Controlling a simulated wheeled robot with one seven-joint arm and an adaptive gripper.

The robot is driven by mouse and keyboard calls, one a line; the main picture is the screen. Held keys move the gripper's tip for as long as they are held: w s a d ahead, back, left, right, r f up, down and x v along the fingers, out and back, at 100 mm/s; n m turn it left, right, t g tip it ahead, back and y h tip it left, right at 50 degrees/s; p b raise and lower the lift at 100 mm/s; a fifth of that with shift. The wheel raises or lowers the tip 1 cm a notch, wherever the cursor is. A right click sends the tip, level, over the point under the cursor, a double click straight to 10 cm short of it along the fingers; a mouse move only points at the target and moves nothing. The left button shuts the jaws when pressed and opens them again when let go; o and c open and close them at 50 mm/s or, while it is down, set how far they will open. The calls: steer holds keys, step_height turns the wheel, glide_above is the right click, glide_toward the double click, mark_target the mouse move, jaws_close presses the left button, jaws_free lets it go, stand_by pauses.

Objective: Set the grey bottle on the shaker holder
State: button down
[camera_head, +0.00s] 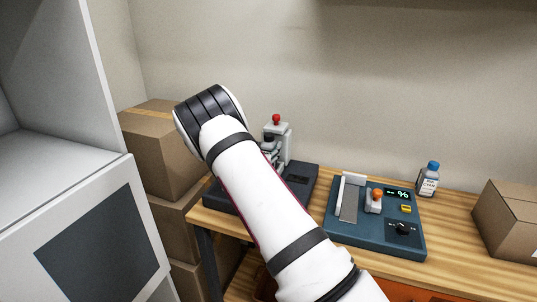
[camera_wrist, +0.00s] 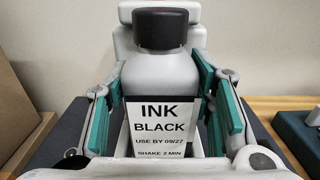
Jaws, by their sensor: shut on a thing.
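The grey bottle (camera_wrist: 160,77) has a black cap and a white label reading "INK BLACK". It stands upright between the teal pads of my gripper (camera_wrist: 165,82), which is shut on it. Its bottom is hidden in the wrist view, so I cannot tell whether it touches anything below. Close behind it is a pale upright column (camera_wrist: 190,38). In the head view this looks like the machine with a red knob (camera_head: 276,119) on a dark base (camera_head: 299,183), apparently the shaker. Its holder is hidden. My arm covers most of the gripper and bottle there.
A blue device (camera_head: 375,238) with a display, a pale plate and an orange-knobbed lever stands right of the dark base. A small blue-capped bottle (camera_head: 428,180) and a cardboard box (camera_head: 507,220) are farther right. Stacked boxes (camera_head: 160,150) and a grey cabinet (camera_head: 70,165) are left.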

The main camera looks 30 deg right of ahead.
steer(key=shift+f, duration=0.9)
steer(key=shift+f, duration=0.15)
steer(key=c, duration=0.8)
jaws_free()
steer(key=shift+o, duration=0.2)
